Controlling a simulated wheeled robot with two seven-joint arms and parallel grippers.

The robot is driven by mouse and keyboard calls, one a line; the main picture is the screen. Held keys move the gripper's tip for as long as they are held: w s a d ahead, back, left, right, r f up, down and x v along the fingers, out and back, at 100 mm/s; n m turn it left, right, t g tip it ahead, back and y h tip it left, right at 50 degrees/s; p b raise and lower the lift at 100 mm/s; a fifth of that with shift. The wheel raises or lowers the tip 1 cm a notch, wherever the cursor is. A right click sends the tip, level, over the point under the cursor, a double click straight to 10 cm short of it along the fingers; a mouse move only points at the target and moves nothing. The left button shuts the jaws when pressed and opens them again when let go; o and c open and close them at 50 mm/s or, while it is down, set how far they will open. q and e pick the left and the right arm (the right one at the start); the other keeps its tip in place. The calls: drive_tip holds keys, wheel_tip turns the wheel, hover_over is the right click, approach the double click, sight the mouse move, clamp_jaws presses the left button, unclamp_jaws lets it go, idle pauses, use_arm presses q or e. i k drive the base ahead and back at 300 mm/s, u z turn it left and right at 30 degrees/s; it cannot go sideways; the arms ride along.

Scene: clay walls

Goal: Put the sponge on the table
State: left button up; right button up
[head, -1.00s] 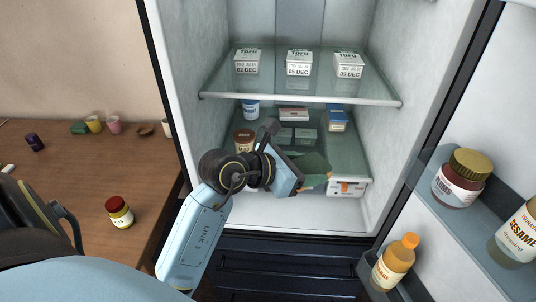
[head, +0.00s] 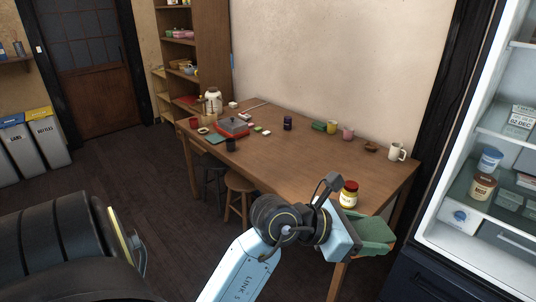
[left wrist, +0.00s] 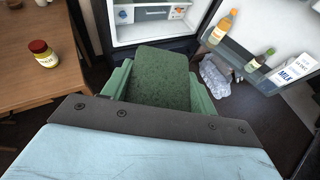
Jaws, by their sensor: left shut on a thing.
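My left gripper (head: 368,236) is shut on the sponge, a dark green speckled block that shows clearly between the green fingers in the left wrist view (left wrist: 160,78). In the head view the fingers hide most of it. The gripper holds it in the air, by the near right corner of the wooden table (head: 285,165) as seen in the head view. In the left wrist view the table (left wrist: 40,95) is on the left, apart from the sponge. My right gripper is not in view.
A jar with a red lid (head: 349,194) stands near the table's right end, close to my gripper. A mug (head: 396,152), cups and a kettle (head: 213,100) stand farther back. The table's middle front is clear. The open fridge (head: 460,217) is on the right.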

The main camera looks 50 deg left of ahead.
sight(313, 183)
drive_tip(key=u, duration=1.45)
drive_tip(key=i, duration=0.9)
drive_tip(key=z, duration=0.4)
drive_tip(key=i, duration=0.75)
drive_tip(key=z, duration=0.8)
